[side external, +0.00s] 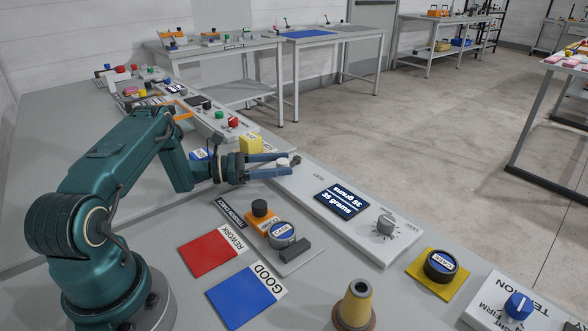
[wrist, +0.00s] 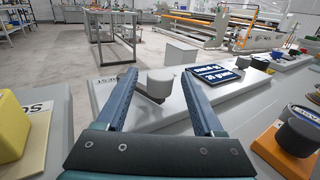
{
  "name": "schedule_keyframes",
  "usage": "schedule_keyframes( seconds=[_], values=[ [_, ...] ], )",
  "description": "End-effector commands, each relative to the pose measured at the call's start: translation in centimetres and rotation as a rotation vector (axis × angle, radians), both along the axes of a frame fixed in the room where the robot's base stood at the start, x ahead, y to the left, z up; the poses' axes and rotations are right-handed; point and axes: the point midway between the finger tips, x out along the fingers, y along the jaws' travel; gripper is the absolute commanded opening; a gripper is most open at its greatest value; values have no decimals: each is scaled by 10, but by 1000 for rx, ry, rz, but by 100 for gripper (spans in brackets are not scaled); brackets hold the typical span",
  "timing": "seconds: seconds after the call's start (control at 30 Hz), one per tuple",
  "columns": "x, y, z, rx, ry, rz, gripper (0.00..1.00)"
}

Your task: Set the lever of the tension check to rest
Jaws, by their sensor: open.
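The tension check is a long light grey panel (side external: 350,222) with a dark display (side external: 342,203) reading 35 grams. Its lever (wrist: 161,82) shows in the wrist view as a grey rounded knob on a dark base, near the panel's end; in the side view the lever knob (side external: 283,163) is small and pale, partly hidden by a finger. My gripper (side external: 277,161) is open, with its blue fingers on both sides of the knob. In the wrist view my gripper (wrist: 158,82) shows gaps between knob and fingers. A small printed label (wrist: 105,79) lies beside the left finger, too small to read surely.
A grey dial (side external: 386,225) stands on the panel beyond the display. Nearer are a yellow block (side external: 250,145), an orange block with black knob (side external: 261,217), a round gauge (side external: 282,234), a red pad (side external: 208,253) and a blue pad (side external: 240,297). A cone (side external: 354,304) stands in front.

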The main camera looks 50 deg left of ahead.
Motion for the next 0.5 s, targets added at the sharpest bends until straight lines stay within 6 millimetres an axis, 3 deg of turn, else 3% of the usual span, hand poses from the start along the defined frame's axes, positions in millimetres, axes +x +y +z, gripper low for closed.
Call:
schedule_keyframes(
  seconds=[0.33,0.37,0.5],
  values=[
    [-7,4,0,1,-2,-1,69],
    [-7,4,0,1,-2,-1,65],
    [-7,4,5,2,-2,-1,12]
  ],
)
